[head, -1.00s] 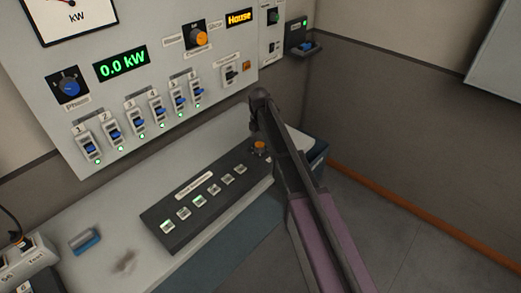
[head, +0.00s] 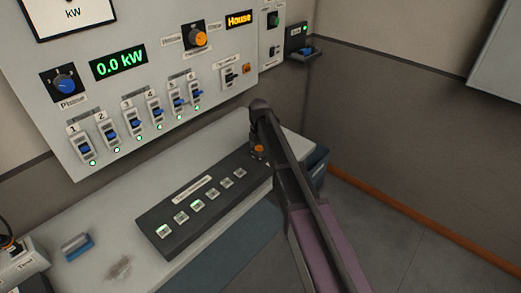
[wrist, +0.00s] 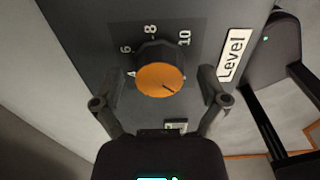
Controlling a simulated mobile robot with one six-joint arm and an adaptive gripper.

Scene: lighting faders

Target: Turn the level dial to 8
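The level dial (wrist: 160,79) has an orange cap on a black skirt. In the wrist view a dark line on its cap points to the lower right, away from the printed 8 (wrist: 150,32). Marks 4, 6 and 10 also show around it, with a "Level" label (wrist: 235,55) to the right. In the head view the dial (head: 259,149) is partly hidden by my gripper at the console's right end. My gripper (wrist: 159,76) is open, one finger on each side of the dial. I see gaps between the fingers and the cap.
The dark console (head: 165,212) has a row of push buttons and lies on a pale desk. A wall panel (head: 95,160) above it carries faders, a blue-capped dial (head: 65,84) and another orange dial (head: 199,39). A blue-handled object (head: 77,243) lies on the desk.

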